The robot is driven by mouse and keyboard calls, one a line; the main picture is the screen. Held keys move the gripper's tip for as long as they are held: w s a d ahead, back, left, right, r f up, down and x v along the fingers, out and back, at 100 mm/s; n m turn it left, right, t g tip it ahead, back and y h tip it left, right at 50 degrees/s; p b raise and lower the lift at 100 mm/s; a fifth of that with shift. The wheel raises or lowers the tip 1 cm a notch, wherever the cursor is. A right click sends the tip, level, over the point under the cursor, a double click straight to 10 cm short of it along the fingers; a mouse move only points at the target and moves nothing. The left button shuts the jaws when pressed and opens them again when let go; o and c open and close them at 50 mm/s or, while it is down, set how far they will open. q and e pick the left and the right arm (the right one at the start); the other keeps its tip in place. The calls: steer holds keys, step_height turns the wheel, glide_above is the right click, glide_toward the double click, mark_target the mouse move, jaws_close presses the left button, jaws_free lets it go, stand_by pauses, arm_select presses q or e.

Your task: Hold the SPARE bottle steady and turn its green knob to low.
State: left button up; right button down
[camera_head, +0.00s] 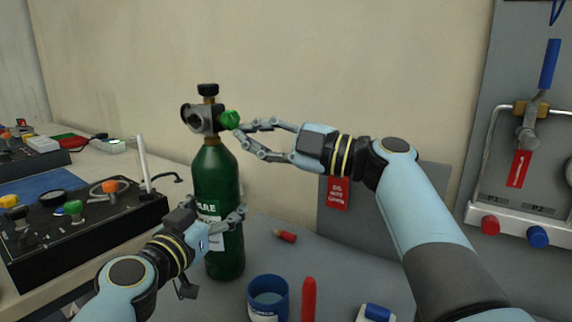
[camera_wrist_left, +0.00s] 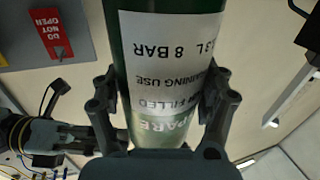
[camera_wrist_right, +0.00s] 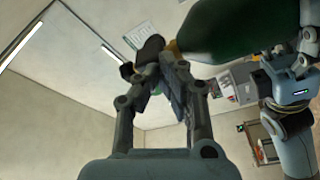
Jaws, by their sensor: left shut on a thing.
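The green SPARE bottle (camera_head: 218,170) stands upright on the grey table, with a white label. My left gripper (camera_head: 228,222) is shut on its body at label height; the left wrist view shows a finger on each side of the bottle (camera_wrist_left: 130,60). The green knob (camera_head: 230,119) is on the right side of the valve head at the bottle's top. My right gripper (camera_head: 240,135) is at the knob, its fingers pointing left. In the right wrist view its fingertips (camera_wrist_right: 160,72) are close together and largely hide the knob. I cannot tell whether they grip it.
A blue cup (camera_head: 268,298), a red stick (camera_head: 309,299) and a small red item (camera_head: 285,236) are on the table near the bottle. A black control panel (camera_head: 95,225) is at left. A wall panel with a valve (camera_head: 528,130) is at right.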

steer(key=shift+s+a+f, duration=0.2)
steer(key=shift+a+f, duration=0.05)
steer(key=v, duration=0.6)
steer(key=shift+s+r, duration=0.2)
steer(key=shift+s, duration=0.15)
steer(key=w+a+r, duration=0.2)
steer(key=w+a, duration=0.2)
steer(key=shift+a+r, duration=0.3)
steer(key=shift+a, duration=0.05)
stand_by(0.6)
steer(key=shift+s+a, duration=0.25)
steer(key=shift+s, duration=0.1)
stand_by(0.7)
